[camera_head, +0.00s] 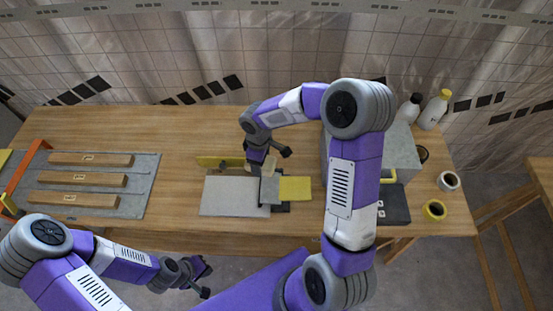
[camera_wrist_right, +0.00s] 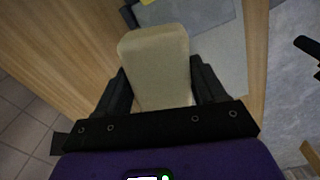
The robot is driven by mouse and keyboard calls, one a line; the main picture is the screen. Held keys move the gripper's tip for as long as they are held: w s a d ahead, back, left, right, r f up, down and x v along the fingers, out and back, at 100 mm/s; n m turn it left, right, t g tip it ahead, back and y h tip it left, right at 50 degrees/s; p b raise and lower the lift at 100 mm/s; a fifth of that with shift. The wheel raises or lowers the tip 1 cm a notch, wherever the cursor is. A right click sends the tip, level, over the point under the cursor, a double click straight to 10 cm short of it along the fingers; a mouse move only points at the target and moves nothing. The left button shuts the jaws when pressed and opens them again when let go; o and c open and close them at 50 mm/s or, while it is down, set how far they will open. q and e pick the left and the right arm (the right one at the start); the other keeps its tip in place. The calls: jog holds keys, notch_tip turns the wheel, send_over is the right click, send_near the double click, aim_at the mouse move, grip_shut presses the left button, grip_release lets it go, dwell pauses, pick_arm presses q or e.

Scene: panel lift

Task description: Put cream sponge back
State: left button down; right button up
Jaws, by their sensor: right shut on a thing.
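The cream sponge (camera_wrist_right: 155,65) stands between the two black fingers of my right gripper (camera_wrist_right: 158,85) in the right wrist view, and the gripper is shut on it. In the head view my right gripper (camera_head: 267,160) is over the middle of the table, just behind a grey block, and a bit of the cream sponge (camera_head: 269,166) shows below it. My left gripper (camera_head: 207,279) is open and empty, low in the head view in front of the table's front edge.
A pale grey panel (camera_head: 232,197), a grey block (camera_head: 270,189) and a yellow piece (camera_head: 295,189) lie mid-table. Wooden bars (camera_head: 82,179) lie on a grey mat at left. A grey box (camera_head: 401,152), bottles (camera_head: 435,109) and tape rolls (camera_head: 448,181) stand at right.

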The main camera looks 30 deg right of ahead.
jog(key=w+d+n, duration=0.5)
jog(key=d+n, duration=0.4)
jog(key=n, duration=0.7)
jog(key=shift+n, duration=0.3)
notch_tip(320, 180, down, 10)
jog(key=shift+w+r+b, duration=0.15)
jog(key=shift+b, duration=0.65)
jog(key=shift+a, duration=0.1)
jog(key=o, duration=1)
